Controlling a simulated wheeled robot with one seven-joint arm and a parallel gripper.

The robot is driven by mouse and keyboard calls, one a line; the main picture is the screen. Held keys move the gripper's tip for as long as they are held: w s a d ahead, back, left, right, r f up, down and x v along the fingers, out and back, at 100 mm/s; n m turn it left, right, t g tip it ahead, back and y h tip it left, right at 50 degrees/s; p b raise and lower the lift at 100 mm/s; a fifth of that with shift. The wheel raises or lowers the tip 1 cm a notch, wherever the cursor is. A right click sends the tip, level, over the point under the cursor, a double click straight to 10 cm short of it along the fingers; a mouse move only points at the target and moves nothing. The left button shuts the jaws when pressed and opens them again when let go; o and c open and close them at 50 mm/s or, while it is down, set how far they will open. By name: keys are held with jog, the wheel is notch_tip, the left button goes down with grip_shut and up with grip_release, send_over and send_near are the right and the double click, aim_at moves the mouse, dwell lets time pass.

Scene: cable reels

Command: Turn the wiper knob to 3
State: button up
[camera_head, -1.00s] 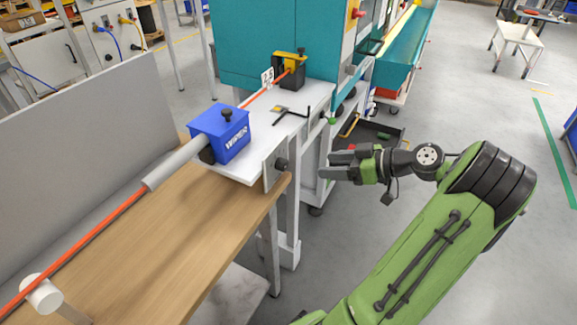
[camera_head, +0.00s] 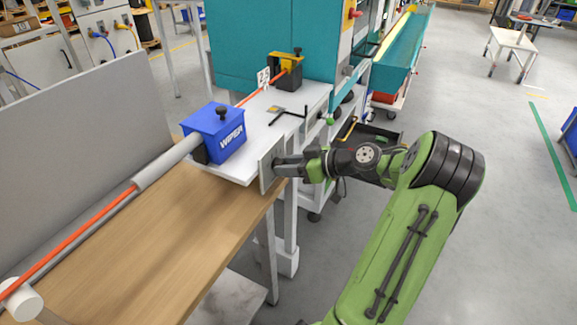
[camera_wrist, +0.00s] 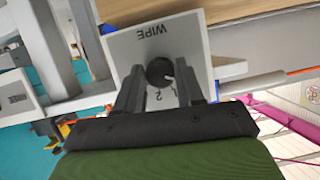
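The wiper knob (camera_wrist: 159,72) is round and black, on a pale plate (camera_wrist: 136,47) marked WIPE. In the wrist view the digits 1 and 2 show beside it; a 3 is not visible. A small light mark on the knob's rim lies toward the 1. My gripper (camera_wrist: 160,68) is open, with one finger on each side of the knob; I cannot tell whether either touches it. In the head view my gripper (camera_head: 280,166) is at the plate (camera_head: 267,167) on the bench end and hides the knob.
The blue WIPER box (camera_head: 215,130) stands on the white bench top (camera_head: 238,172), with an orange cable (camera_head: 75,238) running toward it. A black hex key (camera_head: 288,114) lies behind. A wooden table (camera_head: 165,235) is at left. Open floor (camera_head: 520,220) lies right.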

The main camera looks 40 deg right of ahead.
jog(key=c, duration=0.6)
jog(key=shift+o, duration=0.2)
jog(key=shift+p, duration=0.4)
jog(key=m+t+y+p, duration=0.1)
jog(key=m+y+p, duration=0.1)
jog(key=m, duration=0.4)
jog(key=m+t+y+p, duration=0.1)
jog(key=m+y+p, duration=0.2)
jog(key=m, duration=0.4)
jog(key=f+m+t+y+p, duration=0.1)
jog(key=m+y+p, duration=0.1)
jog(key=m, duration=0.5)
jog(key=shift+d+t+p, duration=0.2)
jog(key=shift+t+p, duration=0.2)
jog(key=shift+p, duration=0.4)
jog(key=shift+m, duration=0.4)
